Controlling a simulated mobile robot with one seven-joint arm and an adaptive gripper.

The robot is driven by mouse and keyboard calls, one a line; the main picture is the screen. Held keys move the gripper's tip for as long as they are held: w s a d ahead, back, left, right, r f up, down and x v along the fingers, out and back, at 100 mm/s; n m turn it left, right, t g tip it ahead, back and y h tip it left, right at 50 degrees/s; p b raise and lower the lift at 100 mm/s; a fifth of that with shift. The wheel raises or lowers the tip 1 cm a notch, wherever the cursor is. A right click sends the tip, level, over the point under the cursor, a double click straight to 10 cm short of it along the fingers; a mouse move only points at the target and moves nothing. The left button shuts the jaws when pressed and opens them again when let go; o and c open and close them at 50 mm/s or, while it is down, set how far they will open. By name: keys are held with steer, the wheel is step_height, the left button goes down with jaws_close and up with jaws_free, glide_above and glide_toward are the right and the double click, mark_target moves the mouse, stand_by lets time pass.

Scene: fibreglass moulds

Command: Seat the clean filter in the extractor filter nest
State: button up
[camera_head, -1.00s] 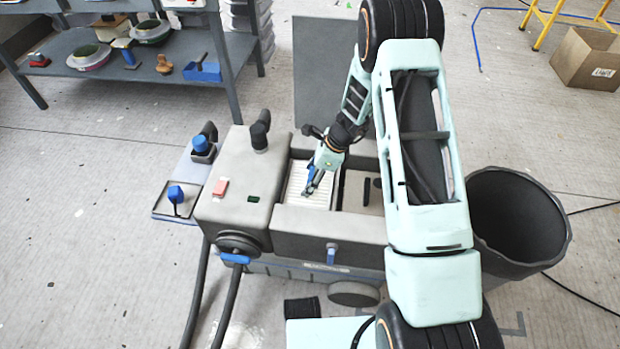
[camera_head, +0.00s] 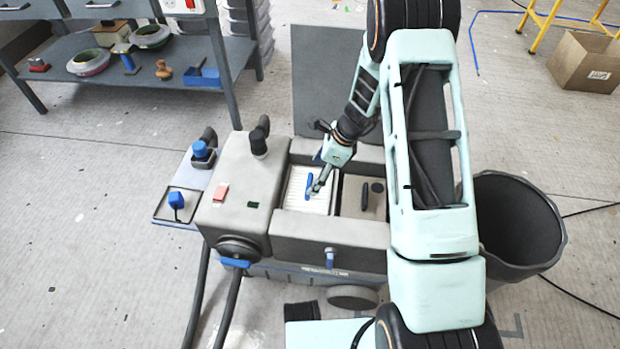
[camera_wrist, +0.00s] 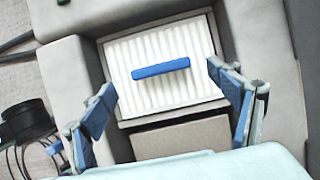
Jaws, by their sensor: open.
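The clean filter (camera_head: 296,198) is white and pleated, with a blue bar handle (camera_head: 309,186) on top. It lies in the left opening of the grey extractor (camera_head: 243,200). In the wrist view the filter (camera_wrist: 190,84) sits inside the rectangular nest (camera_wrist: 122,112), with its handle (camera_wrist: 160,68) between and beyond my fingers. Whether it is fully down, I cannot tell. My gripper (camera_wrist: 168,108) is open and empty, its blue-padded fingers spread apart on either side. In the head view my gripper (camera_head: 318,187) is at the filter's right side, near the handle.
Right of the filter is a brownish compartment (camera_head: 350,206) with a dark handle. A dark bin (camera_head: 512,225) stands to the right. A grey lid panel (camera_head: 325,85) rises behind the extractor. A small side tray (camera_head: 163,205) holds a blue-topped item.

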steer(key=p+v, duration=0.1)
steer(key=v, duration=0.5)
steer(key=shift+r, duration=0.3)
steer(key=shift+d, duration=0.15)
